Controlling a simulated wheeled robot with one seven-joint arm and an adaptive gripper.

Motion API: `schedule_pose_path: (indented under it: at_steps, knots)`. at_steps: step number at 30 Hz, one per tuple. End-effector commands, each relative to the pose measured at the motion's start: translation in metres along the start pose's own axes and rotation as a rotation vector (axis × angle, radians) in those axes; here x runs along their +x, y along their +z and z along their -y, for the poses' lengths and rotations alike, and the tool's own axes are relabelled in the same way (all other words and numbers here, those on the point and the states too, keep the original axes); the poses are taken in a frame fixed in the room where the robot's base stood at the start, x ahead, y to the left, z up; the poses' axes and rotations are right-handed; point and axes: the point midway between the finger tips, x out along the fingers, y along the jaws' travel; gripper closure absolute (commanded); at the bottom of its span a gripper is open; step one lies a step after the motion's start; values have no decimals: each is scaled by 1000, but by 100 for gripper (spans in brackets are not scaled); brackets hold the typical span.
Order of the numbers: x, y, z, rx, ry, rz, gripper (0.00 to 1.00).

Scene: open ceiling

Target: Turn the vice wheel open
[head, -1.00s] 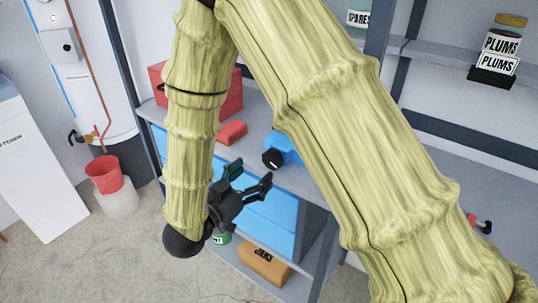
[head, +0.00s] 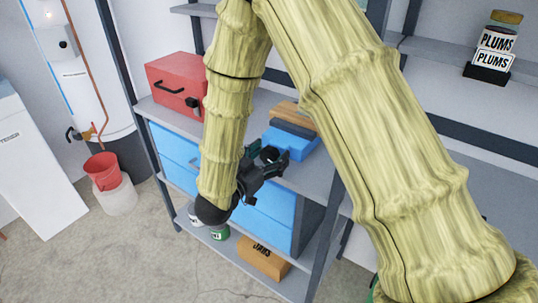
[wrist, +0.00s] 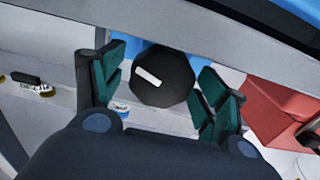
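The blue vice (head: 296,144) sits on the grey bench top, with dark and tan parts along its top. Its wheel is a black, many-sided knob on the front, partly behind my fingers in the head view (head: 270,155). In the wrist view the wheel (wrist: 165,85) faces me with a slanted white mark. My gripper (head: 267,158) is at the front of the wheel, fingers apart. In the wrist view the teal-padded fingers (wrist: 161,75) stand left and right of the wheel, close to its sides. I cannot tell whether they touch it.
A red toolbox (head: 178,85) stands on the bench left of my arm. Blue drawers (head: 271,208) lie below the bench top. A cardboard box (head: 263,261) and a green can (head: 219,232) are on the low shelf. A red bucket (head: 103,171) stands on the left.

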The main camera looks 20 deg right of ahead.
Motion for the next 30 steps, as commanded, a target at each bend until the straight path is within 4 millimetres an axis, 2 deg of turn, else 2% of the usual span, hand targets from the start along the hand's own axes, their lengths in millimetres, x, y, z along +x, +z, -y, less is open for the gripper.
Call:
schedule_pose_path:
  at_steps: [1, 7, 14, 24, 30]
  knots:
    - [0, 0, 0, 0, 0, 0, 34]
    - [0, 0, 0, 0, 0, 0, 71]
    - [-1, -3, 0, -28, -1, -1, 71]
    - [0, -3, 2, -237, -1, -2, 71]
    - [0, 0, 2, -278, 0, -1, 71]
